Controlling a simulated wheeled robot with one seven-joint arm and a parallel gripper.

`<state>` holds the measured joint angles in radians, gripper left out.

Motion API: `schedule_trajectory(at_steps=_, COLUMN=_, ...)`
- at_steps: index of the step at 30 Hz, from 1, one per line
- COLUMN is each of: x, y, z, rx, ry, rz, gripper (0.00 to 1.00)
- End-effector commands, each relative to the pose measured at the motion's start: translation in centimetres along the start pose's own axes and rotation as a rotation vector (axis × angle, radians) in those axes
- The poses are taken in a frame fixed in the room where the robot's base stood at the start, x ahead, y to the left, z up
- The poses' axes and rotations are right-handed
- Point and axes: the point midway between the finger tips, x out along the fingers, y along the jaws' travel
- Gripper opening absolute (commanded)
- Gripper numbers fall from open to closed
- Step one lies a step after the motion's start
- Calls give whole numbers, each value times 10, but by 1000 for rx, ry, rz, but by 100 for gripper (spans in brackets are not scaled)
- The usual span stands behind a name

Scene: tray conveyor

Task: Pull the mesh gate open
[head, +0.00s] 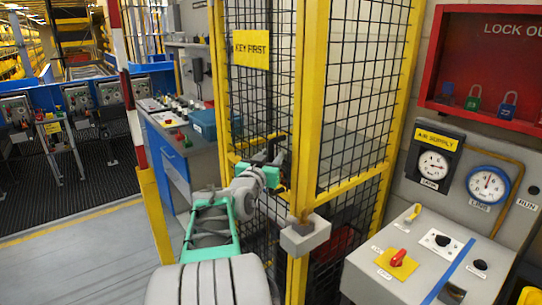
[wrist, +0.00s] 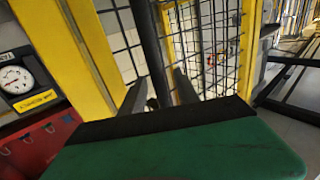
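The mesh gate (head: 262,100) has a yellow frame, black wire mesh and a yellow "KEY FIRST" sign (head: 251,49). It stands upright beside a thick yellow post (head: 310,100). I cannot tell whether it is fully shut. My gripper (head: 281,163) is at the gate's right side, at mid-height, partly hidden by my own arm. In the wrist view, its two dark fingers (wrist: 158,97) are apart. A dark upright bar (wrist: 150,50), which looks like the gate handle, runs between them with gaps showing. Contact is not clear.
A grey box (head: 305,236) sits on the post. A grey control console (head: 408,262) with a red knob stands at right, below gauges and a red lockout cabinet (head: 482,60). A blue workbench (head: 172,150) stands at left. Grey floor (head: 100,255) is clear at front left.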

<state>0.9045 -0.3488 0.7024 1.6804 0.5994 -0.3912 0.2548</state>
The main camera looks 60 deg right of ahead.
Motion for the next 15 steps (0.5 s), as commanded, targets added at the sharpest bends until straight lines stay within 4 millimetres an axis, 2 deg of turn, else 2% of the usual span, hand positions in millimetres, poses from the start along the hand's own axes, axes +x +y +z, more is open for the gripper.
schedule_trajectory(at_steps=4, x=0, y=0, z=0, rx=0, ry=0, rz=0, gripper=38)
schedule_trajectory(at_steps=15, x=-1, y=0, z=0, rx=0, ry=0, rz=0, gripper=8)
